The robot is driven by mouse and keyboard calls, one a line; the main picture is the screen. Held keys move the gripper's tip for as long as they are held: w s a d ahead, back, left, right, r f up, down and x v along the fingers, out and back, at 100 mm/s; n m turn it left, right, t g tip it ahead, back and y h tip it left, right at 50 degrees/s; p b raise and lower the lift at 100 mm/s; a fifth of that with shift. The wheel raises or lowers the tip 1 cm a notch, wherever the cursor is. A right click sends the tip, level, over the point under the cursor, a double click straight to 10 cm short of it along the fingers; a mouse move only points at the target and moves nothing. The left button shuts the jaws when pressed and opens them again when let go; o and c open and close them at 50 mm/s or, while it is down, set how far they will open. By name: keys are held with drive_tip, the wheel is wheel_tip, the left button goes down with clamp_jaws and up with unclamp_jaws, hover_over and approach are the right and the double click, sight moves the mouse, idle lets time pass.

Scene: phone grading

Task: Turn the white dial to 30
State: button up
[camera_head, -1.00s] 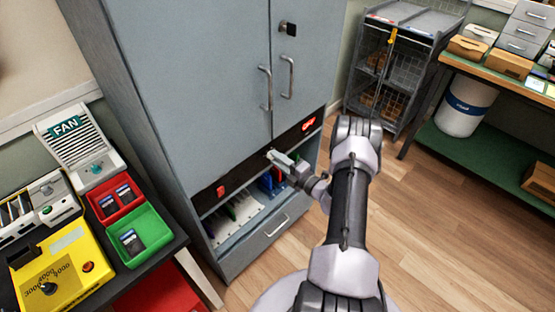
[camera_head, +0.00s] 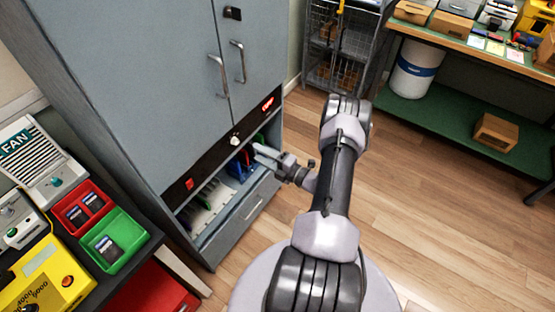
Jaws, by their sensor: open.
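The white dial (camera_head: 235,141) is a small knob on the black panel (camera_head: 215,160) across the grey cabinet, below its doors. Its setting is too small to read. My gripper (camera_head: 259,152) is open and empty, just right of and a little below the dial in the picture. It looks apart from the dial, with its fingers pointing toward the cabinet. A red lit display (camera_head: 267,104) sits on the same panel to the right, its digits not readable. A red button (camera_head: 189,184) is on the panel to the left.
Below the panel is an open shelf with upright items and a drawer (camera_head: 245,215). At left, a bench holds a FAN box (camera_head: 33,165), red tray (camera_head: 72,217), green tray (camera_head: 130,232) and yellow box (camera_head: 40,285). Open wooden floor (camera_head: 430,215) lies right.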

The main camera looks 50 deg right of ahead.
drive_tip(key=s+p, duration=0.1)
drive_tip(key=s, duration=0.7)
drive_tip(key=shift+s+d, duration=0.3)
drive_tip(key=shift+s, duration=0.1)
